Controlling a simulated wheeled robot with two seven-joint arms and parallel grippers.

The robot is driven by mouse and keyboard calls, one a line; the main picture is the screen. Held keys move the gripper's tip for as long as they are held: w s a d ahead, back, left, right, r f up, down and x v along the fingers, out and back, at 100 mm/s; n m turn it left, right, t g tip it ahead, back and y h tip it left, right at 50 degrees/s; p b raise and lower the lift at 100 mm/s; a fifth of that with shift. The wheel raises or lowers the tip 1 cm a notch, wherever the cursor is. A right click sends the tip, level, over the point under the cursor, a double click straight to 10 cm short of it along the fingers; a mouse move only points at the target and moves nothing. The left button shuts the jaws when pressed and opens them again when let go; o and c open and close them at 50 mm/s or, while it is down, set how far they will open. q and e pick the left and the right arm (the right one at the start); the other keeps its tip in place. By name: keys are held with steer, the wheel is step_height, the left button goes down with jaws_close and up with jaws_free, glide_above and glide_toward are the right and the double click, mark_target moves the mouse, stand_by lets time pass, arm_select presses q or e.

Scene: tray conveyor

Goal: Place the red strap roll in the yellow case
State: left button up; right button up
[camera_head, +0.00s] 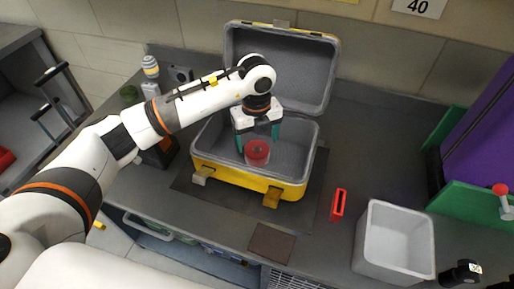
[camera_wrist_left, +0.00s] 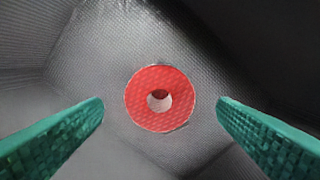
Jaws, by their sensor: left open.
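The yellow case (camera_head: 233,178) stands open on the dark counter, with a grey lining and its lid raised at the back. The red strap roll (camera_head: 257,152) is inside the case, below my left gripper (camera_head: 258,143). In the left wrist view the roll (camera_wrist_left: 146,98) lies flat on the grey lining, its round hole facing up. The green fingers of my left gripper (camera_wrist_left: 160,125) are open on either side of it, with a clear gap to the roll. My right gripper is not in view.
A white bin (camera_head: 393,243) and a red rectangular item (camera_head: 338,205) are to the right of the case. A brown square (camera_head: 271,243) lies in front. A purple panel (camera_head: 485,135) with green edges stands at the far right. A bottle (camera_head: 151,68) stands back left.

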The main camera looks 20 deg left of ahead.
mark_target(257, 150)
arm_select(q)
step_height(257, 150, up, 7)
stand_by(0.3)
stand_by(0.4)
